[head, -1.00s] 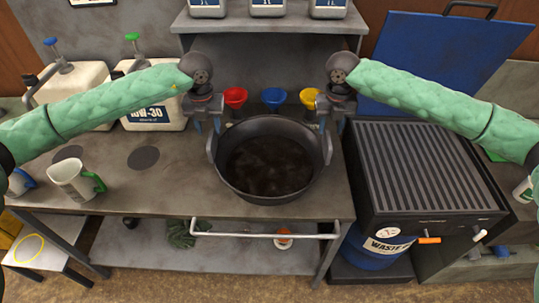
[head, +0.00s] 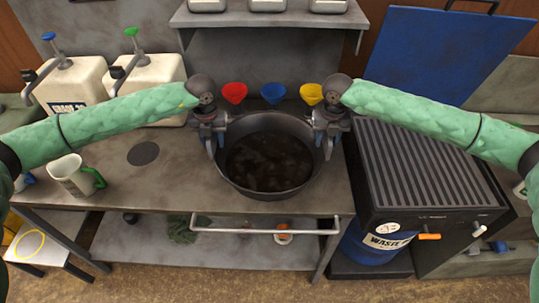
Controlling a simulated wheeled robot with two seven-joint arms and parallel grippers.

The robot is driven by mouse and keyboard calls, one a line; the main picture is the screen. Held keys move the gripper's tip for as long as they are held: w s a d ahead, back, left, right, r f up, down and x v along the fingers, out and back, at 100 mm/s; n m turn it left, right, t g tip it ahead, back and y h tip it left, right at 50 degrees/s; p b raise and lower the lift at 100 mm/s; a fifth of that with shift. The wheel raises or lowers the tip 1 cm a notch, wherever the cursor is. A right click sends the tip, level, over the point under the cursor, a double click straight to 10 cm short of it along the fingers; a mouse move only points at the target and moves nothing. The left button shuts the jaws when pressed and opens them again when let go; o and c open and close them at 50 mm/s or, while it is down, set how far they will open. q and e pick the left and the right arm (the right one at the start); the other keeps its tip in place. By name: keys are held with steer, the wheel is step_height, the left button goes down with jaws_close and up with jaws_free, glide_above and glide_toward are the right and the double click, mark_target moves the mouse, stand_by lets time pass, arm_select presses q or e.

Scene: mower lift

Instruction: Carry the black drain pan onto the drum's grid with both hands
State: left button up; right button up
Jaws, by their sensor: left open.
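The black drain pan (head: 268,182) sits upright on the grey bench, with dark liquid inside. Its two side handles are at its left and right rims, now largely covered by my grippers. My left gripper (head: 216,148) is at the left handle with its fingers apart, around or right beside it. My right gripper (head: 324,147) is at the right handle in the same way, its fingers also looking apart. Contact with the handles cannot be made out. The drum's grid (head: 425,165) is a black slatted top to the right of the bench, over the blue waste drum (head: 372,246). The grid is bare.
Red (head: 234,92), blue (head: 273,92) and yellow (head: 311,93) funnels stand behind the pan. A raised blue lid (head: 445,55) stands behind the grid. A measuring jug (head: 72,174) and white canisters (head: 145,80) are on the left. A rail (head: 265,231) runs along the bench front.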

arm_select(q)
steer(key=shift+c, duration=0.2)
arm_select(e)
steer(key=shift+c, duration=0.2)
arm_select(q)
jaws_close()
arm_select(e)
jaws_close()
arm_select(q)
steer(key=shift+a, duration=0.15)
arm_select(e)
steer(key=shift+d, duration=0.15)
stand_by(0.5)
